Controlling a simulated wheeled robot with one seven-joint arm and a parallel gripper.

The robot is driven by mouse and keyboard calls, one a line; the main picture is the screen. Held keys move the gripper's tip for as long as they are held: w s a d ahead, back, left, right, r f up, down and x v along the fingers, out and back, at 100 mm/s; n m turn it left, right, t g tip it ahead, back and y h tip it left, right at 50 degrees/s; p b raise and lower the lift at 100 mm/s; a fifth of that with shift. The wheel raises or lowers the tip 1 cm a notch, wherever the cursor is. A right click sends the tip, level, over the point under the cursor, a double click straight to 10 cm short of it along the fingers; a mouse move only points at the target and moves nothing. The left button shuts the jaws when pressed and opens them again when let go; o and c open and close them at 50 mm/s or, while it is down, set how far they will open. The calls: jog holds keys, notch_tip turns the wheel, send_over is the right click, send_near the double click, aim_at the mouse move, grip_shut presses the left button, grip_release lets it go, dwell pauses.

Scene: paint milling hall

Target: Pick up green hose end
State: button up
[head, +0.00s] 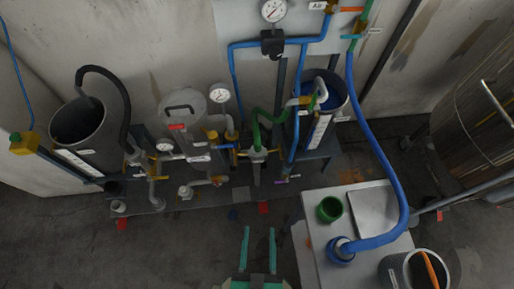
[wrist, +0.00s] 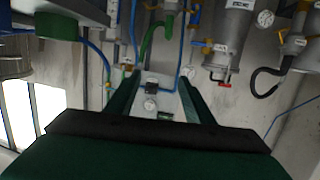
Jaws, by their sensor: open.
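A green hose (head: 256,127) arches between a valve fitting on the pipe assembly and a yellow fitting near the right tank's rim. It also shows in the wrist view (wrist: 148,42), at the top between my fingers. Its ends are small, and I cannot tell which one is loose, if either. My gripper (head: 259,229) is open and empty at the bottom of the head view, well in front of the pipes. Its green fingers (wrist: 157,84) stand apart in the wrist view, with nothing between their tips. My gripper does not touch the hose.
A table (head: 313,255) on the right holds a green cup (head: 330,209), a metal plate (head: 374,212) and the end of a thick blue hose (head: 381,140). A grey bucket (head: 411,271) stands beside it. Tanks and pipes line the wall.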

jog(key=w+f, duration=0.6)
jog(key=f, duration=0.2)
jog(key=t, duration=0.2)
send_near(256, 149)
jog(key=w, duration=0.4)
jog(key=shift+y, duration=0.3)
jog(key=w, duration=0.7)
jog(key=shift+w+f, duration=0.15)
jog(key=shift+w, duration=0.05)
jog(key=w, duration=0.4)
jog(key=shift+d, duration=0.3)
jog(key=shift+c, duration=0.6)
jog(key=c, duration=1)
jog(key=shift+w+a, duration=0.1)
jog(key=shift+w, duration=0.05)
grip_shut()
